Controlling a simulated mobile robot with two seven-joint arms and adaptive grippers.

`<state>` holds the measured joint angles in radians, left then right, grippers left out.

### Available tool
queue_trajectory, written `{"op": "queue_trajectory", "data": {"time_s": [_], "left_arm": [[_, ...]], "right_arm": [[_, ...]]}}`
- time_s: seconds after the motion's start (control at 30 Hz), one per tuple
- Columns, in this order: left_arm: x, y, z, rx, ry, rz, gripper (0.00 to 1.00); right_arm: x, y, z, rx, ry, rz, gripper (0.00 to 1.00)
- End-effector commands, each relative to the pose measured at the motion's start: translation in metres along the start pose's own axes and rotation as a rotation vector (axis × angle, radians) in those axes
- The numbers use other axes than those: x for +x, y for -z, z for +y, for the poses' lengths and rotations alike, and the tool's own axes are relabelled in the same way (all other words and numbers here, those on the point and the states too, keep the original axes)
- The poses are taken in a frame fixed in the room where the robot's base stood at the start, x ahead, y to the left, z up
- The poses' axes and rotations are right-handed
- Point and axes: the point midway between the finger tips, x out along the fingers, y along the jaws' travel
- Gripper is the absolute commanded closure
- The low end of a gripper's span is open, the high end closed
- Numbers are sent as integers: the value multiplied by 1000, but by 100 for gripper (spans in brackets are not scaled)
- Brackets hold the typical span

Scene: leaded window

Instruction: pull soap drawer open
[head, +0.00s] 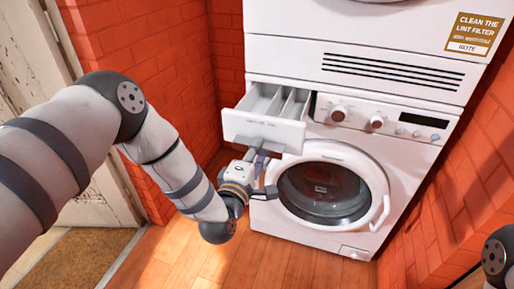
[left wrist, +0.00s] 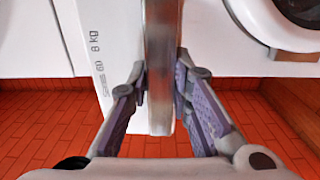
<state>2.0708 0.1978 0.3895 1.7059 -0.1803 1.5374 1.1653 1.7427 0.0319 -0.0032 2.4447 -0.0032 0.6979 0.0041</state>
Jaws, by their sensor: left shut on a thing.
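The soap drawer (head: 262,130) of the lower white machine is pulled out, with its front well forward of the panel and its open compartments showing. My left gripper (head: 262,160) is at the lower part of the drawer front. In the left wrist view, its purple-padded fingers (left wrist: 160,90) stand on both sides of the metal handle bar (left wrist: 161,45) and are shut on it. The drawer front (left wrist: 104,60) shows beside the bar, with "8 kg" lettering. In the head view the fingers hide part of the handle. My right gripper is not in view.
The washing machine's round door (head: 325,190) is shut, right of my left gripper. The control panel (head: 385,118) with knobs is right of the drawer. A second white machine (head: 360,30) is stacked above. Red brick walls (head: 150,55) stand on both sides. The wooden floor (head: 205,262) in front is clear.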

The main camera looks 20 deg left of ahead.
Motion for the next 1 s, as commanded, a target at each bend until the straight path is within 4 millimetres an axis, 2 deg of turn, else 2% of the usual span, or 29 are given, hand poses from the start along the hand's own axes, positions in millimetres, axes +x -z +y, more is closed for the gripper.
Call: {"op": "queue_trajectory", "data": {"time_s": [0.03,0.23,0.27,0.33,0.67,0.77,1.0], "left_arm": [[-3,0,-7,1,18,-3,100],[-3,0,-8,2,18,-3,100],[-3,0,-8,2,19,-3,79],[-3,0,-8,1,18,-2,63],[-5,0,-4,1,9,-2,63],[-23,0,-4,0,12,-2,63],[-88,0,-5,0,15,-3,63]], "right_arm": [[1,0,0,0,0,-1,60],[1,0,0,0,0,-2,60],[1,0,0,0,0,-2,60],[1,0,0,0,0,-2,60],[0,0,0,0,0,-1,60],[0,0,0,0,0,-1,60],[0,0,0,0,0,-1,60]]}}
